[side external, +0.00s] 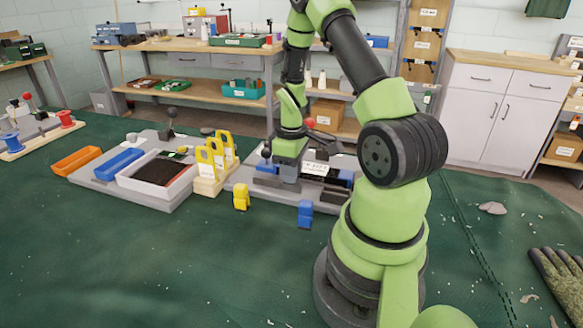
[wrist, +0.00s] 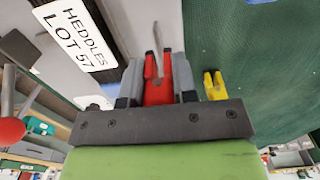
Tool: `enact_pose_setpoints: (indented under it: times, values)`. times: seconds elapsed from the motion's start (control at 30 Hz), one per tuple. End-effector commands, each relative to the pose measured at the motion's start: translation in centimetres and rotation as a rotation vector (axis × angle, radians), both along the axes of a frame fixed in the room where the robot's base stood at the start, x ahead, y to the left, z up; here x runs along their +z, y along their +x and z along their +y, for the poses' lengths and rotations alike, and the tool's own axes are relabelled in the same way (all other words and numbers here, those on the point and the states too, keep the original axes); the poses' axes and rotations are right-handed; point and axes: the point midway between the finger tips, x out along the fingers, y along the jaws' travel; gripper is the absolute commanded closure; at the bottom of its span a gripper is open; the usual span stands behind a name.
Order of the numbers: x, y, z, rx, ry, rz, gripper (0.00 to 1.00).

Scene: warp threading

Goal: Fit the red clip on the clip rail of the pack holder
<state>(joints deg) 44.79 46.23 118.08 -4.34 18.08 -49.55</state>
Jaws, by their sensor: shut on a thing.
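The red clip (wrist: 158,92) is upright in the wrist view, between the two grey fingers of my gripper (wrist: 158,78), which is shut on it. A thin pale piece (wrist: 157,45) stands just beyond the clip; I cannot tell if they touch. The pack holder (side external: 330,208) is a grey base with a dark pack and a white label (side external: 315,168), reading "HEDDLES LOT 57" in the wrist view (wrist: 75,35). In the side view my gripper (side external: 287,181) is low over the holder's left part. The red clip is hidden there, and I cannot make out the clip rail.
A yellow clip (side external: 241,196) and a blue clip (side external: 305,214) stand on the green mat in front. Yellow-topped pieces in a wooden rack (side external: 208,186) and a white tray (side external: 130,182) are to the left. A red knob (side external: 310,122) rises behind the holder. The front mat is mostly clear.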

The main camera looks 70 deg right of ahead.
Motion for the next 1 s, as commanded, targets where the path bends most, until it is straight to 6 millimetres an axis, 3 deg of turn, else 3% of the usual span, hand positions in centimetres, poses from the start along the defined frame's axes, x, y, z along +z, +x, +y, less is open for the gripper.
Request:
enact_pose_setpoints:
  times: [0.57,1.0]
  values:
    - [-0.3,0.0,0.0,0.000,0.000,0.000,0.96]
    - [-1.6,0.0,0.0,-0.001,0.000,0.000,0.96]
